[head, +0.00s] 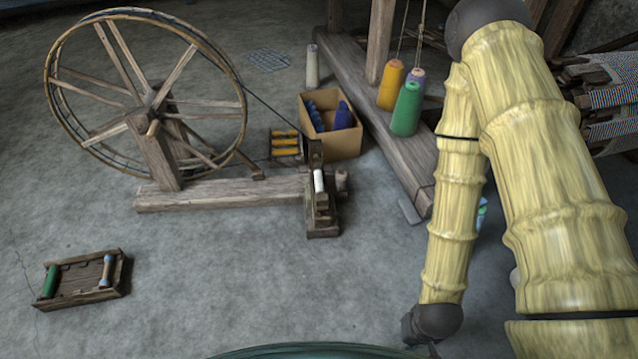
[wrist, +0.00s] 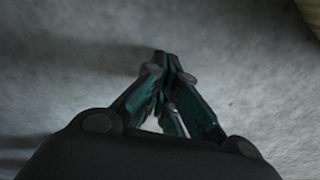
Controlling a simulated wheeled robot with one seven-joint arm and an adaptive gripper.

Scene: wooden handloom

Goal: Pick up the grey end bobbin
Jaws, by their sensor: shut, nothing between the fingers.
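My gripper (wrist: 167,60) is shut and empty in the wrist view, with its fingertips together above bare grey floor. No bobbin shows in that view. In the head view, a small wooden tray (head: 84,297) on the floor at the lower left holds a green bobbin (head: 49,281) and a pale blue and tan bobbin (head: 106,270). A white bobbin (head: 319,181) sits at the spindle end of the spinning wheel. A pale grey-white spool (head: 312,65) stands upright on the floor at the back. I cannot tell which one is the grey end bobbin.
The spinning wheel (head: 148,102) stands on its wooden base (head: 250,189). A cardboard box (head: 341,146) holds blue spools. Orange and green cones (head: 405,110) are by the loom frame (head: 345,75). Floor between the tray and my arm is clear.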

